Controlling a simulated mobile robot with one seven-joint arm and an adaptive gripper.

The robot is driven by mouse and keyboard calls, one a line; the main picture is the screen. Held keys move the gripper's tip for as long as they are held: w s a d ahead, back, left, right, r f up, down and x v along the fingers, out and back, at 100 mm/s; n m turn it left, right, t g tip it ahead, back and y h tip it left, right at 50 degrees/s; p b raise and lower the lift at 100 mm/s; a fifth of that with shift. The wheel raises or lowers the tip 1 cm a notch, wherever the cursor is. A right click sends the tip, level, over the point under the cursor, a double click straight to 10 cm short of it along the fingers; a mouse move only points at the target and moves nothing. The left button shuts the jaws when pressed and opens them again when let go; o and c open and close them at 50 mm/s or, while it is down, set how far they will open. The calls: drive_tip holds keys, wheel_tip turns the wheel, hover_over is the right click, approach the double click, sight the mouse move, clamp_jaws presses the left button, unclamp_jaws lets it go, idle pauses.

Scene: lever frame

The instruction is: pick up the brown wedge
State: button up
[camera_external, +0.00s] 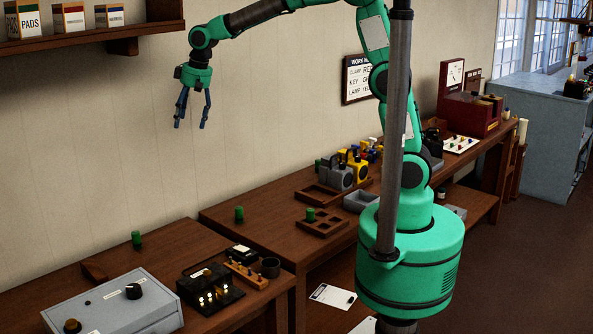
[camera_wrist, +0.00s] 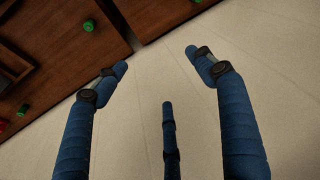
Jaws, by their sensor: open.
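The brown wedge (camera_external: 94,271) appears as a small dark brown block lying on the near left table, behind the grey control box and close to the wall. Its colour nearly matches the table, and its exact shape is hard to tell. I cannot pick it out in the wrist view. My gripper (camera_external: 190,124) hangs high in front of the wall, well above the tables and up and to the right of the wedge. Its blue fingers point down, spread and empty. The wrist view shows the open fingers (camera_wrist: 157,62) with bare wall between them.
A grey control box (camera_external: 112,303) with a black knob stands in front of the wedge. A green cylinder (camera_external: 136,239) stands to the wedge's right. A black lamp box (camera_external: 209,287) and a small peg rack (camera_external: 246,274) are farther right. A shelf (camera_external: 92,40) hangs upper left.

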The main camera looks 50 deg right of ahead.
drive_tip(key=w+a+f, duration=0.3)
drive_tip(key=a+f, duration=0.4)
drive_tip(key=a, duration=0.5)
drive_tip(key=m+g+h+p, duration=0.2)
drive_tip(key=g+p, duration=0.1)
drive_tip(key=p, duration=0.2)
hover_over(94, 264)
wheel_tip(94, 264, down, 18)
drive_tip(key=shift+w+f, duration=0.15)
drive_tip(key=shift+f, duration=0.05)
drive_tip(key=shift+f, duration=0.1)
drive_tip(key=shift+f, duration=4.2)
drive_tip(key=shift+f, duration=2.55)
